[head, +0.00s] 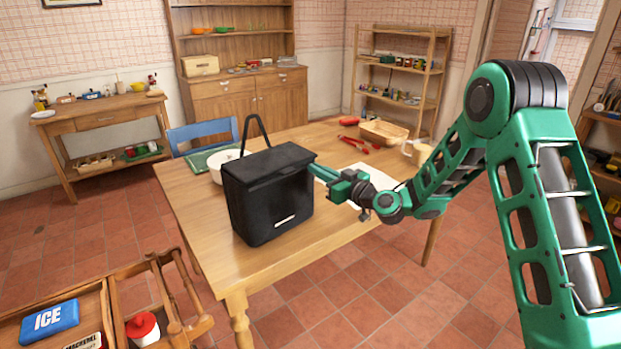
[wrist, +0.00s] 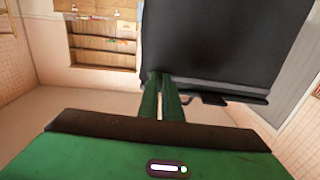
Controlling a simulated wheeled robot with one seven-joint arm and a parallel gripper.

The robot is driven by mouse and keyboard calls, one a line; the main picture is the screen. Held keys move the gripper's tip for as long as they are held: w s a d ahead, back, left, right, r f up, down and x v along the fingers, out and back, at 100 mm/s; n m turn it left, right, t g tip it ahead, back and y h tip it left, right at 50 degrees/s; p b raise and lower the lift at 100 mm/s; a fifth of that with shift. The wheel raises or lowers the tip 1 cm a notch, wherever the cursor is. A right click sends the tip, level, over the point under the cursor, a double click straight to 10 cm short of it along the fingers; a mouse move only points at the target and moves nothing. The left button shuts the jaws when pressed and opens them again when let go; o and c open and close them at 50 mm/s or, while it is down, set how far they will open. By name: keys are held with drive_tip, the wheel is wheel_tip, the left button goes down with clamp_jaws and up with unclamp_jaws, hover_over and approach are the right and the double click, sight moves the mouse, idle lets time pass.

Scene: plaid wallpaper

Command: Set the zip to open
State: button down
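A black cooler bag (head: 268,198) stands upright on the wooden table, with a flat lid on top and a thin black carry handle (head: 256,130) raised behind it. Its dark body fills the upper right of the wrist view (wrist: 220,40). I cannot make out the zip or its pull in either view. My gripper (head: 318,172) is at the right side of the bag, just below the lid edge. In the wrist view, its green fingers (wrist: 161,92) lie close together with a narrow gap and their tips overlap the bag's edge. Whether they grip anything is unclear.
The wooden table (head: 195,205) also holds a white bowl (head: 221,165) behind the bag, a wooden basket (head: 383,133), red tools (head: 358,143) and a light mug (head: 417,152). A wooden cart (head: 100,312) with a blue ice pack (head: 50,319) stands at the front left.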

drive_tip(key=shift+w+d, duration=0.55)
drive_tip(key=shift+d, duration=0.05)
drive_tip(key=c, duration=1.9)
unclamp_jaws()
drive_tip(key=shift+f, duration=0.1)
drive_tip(key=shift+c, duration=0.2)
drive_tip(key=v, duration=1)
drive_tip(key=shift+s+d, duration=0.2)
drive_tip(key=shift+d, duration=0.05)
